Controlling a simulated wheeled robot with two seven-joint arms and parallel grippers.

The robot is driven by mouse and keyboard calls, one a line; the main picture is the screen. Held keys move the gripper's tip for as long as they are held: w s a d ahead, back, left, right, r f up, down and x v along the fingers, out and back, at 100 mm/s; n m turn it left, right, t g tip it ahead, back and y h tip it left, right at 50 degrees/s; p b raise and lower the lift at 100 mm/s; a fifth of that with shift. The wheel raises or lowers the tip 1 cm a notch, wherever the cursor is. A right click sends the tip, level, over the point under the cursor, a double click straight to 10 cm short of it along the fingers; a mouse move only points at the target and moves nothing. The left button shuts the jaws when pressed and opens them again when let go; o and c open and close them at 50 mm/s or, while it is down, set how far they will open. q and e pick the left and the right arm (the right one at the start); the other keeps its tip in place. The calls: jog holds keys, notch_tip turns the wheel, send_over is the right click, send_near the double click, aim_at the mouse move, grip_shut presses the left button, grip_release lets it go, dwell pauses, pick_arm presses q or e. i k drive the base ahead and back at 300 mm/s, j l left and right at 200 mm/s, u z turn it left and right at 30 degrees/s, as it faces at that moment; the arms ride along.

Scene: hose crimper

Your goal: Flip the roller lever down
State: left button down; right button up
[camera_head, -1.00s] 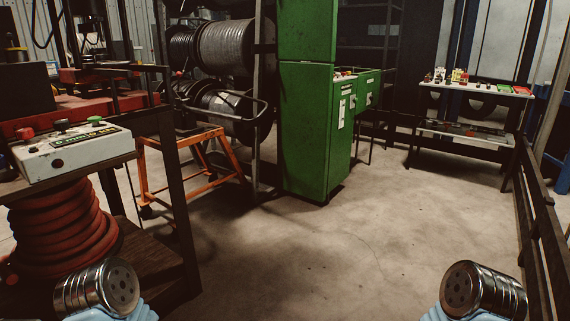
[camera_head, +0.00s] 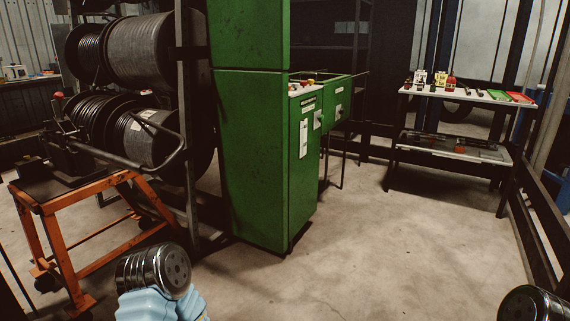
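An orange stand (camera_head: 62,218) at the left carries a dark metal device (camera_head: 75,150) with a red knob (camera_head: 58,97) and a long bent tube handle (camera_head: 160,158) reaching right, in front of the reels. I cannot tell for sure which part is the roller lever. Only metal and light-blue parts of my own arms show at the bottom edge, one left of centre and one in the right corner. Neither gripper's fingers are in view.
Hose reels (camera_head: 140,50) stand on a rack behind the orange stand. A tall green cabinet (camera_head: 250,150) stands at centre. A shelf table (camera_head: 450,95) with small items is at back right, beside a dark rail (camera_head: 535,225). The concrete floor (camera_head: 365,250) right of the cabinet is clear.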

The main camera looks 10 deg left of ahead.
aim_at(63, 121)
jog(key=i+u, duration=0.25)
jog(key=i, duration=0.2)
jog(key=i+l+u, duration=0.25)
jog(key=i, duration=0.15)
jog(key=i+l+u, duration=0.1)
jog(key=i+u, duration=0.15)
jog(key=i, duration=0.2)
